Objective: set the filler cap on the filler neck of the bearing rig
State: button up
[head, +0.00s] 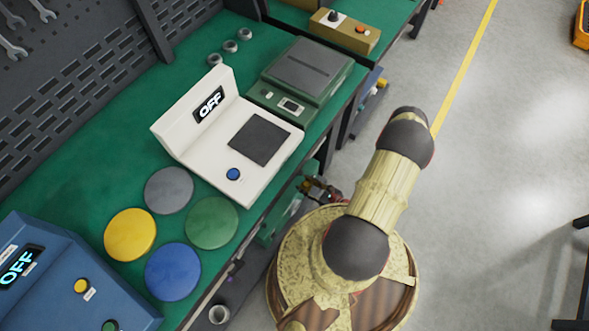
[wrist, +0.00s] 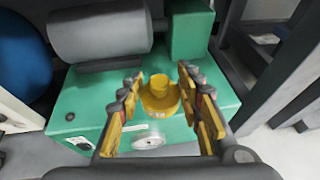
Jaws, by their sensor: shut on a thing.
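In the wrist view the filler cap (wrist: 160,96) is a yellow round piece with a narrower raised top and a wider skirt. My gripper (wrist: 161,88) is shut on it, with yellow-padded fingers on its left and right sides. The bearing rig (wrist: 88,98) is below, a green housing with a grey cylinder (wrist: 98,34) behind the cap. The filler neck is not visible; the cap and fingers cover that area. I cannot tell whether the cap touches the rig. In the head view my arm hides most of the gripper.
A round white gauge or sight glass (wrist: 149,141) is on the rig's near face. A green block (wrist: 192,30) rises behind right. In the head view a green-topped bench (head: 120,170) holds a white scale (head: 190,140), a green device (head: 300,80) and coloured discs. Open floor (head: 500,150) lies right.

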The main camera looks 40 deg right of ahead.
jog(key=w+d+f+b, duration=0.2)
jog(key=w+f, duration=0.1)
jog(key=w+d+f+b, duration=0.2)
jog(key=w+f, duration=0.1)
jog(key=w, duration=0.1)
jog(key=w+d+f+b, duration=0.2)
jog(key=w+f, duration=0.1)
jog(key=w, duration=0.1)
jog(key=shift+w+d, duration=0.1)
jog(key=shift+w, duration=0.1)
jog(key=shift+w+d+f+b, duration=0.15)
jog(key=shift+f+b, duration=0.35)
jog(key=shift+f, duration=0.45)
jog(key=shift+w+d+f+b, duration=0.15)
jog(key=shift+f+b, duration=0.3)
jog(key=shift+f, duration=0.5)
jog(key=shift+a+f, duration=0.1)
jog(key=shift+a, duration=0.05)
jog(key=o, duration=0.9)
jog(key=shift+o, duration=0.2)
